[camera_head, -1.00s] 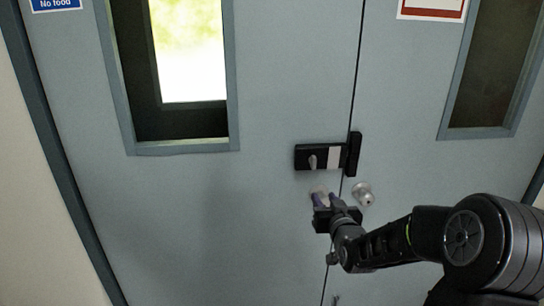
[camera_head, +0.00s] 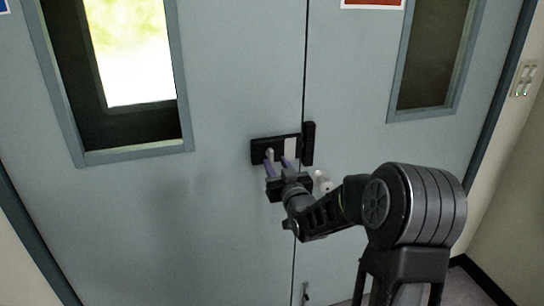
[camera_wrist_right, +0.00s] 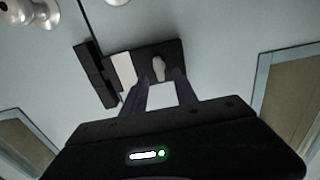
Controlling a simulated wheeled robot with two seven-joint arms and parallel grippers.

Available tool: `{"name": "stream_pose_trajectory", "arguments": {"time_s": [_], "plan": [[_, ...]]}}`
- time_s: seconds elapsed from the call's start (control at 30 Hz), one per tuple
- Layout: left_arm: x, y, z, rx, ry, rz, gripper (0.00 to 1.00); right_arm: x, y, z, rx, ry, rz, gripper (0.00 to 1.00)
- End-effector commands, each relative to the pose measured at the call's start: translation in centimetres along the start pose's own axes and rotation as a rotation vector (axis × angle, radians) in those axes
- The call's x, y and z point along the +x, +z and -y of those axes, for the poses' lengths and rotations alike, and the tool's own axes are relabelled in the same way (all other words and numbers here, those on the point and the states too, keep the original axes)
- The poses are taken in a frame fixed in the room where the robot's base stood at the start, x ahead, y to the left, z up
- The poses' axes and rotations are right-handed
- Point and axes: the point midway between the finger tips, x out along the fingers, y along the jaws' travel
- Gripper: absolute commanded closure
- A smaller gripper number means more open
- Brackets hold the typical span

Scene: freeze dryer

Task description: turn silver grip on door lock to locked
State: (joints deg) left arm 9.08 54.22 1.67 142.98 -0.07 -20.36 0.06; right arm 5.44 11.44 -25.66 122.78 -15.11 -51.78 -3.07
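The black door lock (camera_head: 262,151) is mounted on the left door near the seam. Its silver grip (camera_head: 269,156) shows at the lock's left part, and a pale plate (camera_head: 291,148) is beside it. My right gripper (camera_head: 278,168) is just below the lock, fingers spread and pointing up at it. In the right wrist view the lock (camera_wrist_right: 141,58) is upside down, and the silver grip (camera_wrist_right: 158,68) lies just beyond the open purple fingertips (camera_wrist_right: 162,82). I cannot tell whether a finger touches the grip. My left gripper is not in view.
A silver knob (camera_head: 323,181) is on the right door, close to my right wrist. A black catch block (camera_head: 308,143) is across the seam from the lock. A light switch panel (camera_head: 525,78) is on the right wall. Door surface left of the lock is clear.

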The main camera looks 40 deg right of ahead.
Motion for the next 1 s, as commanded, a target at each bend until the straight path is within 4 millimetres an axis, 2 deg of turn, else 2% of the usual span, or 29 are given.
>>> {"name": "stream_pose_trajectory", "arguments": {"time_s": [0.1,0.3,0.63,1.0], "plan": [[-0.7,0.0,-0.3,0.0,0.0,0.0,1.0,2.0,-0.1,0.0,-0.003,0.0,0.002,0.65],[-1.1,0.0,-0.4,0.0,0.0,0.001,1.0,4.2,-0.1,0.0,-0.001,0.0,0.0,0.65],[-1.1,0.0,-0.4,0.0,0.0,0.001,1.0,4.5,0.0,0.0,0.0,0.001,0.0,0.66],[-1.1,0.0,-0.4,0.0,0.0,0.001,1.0,4.5,0.0,0.0,0.0,0.001,0.0,0.97]]}}
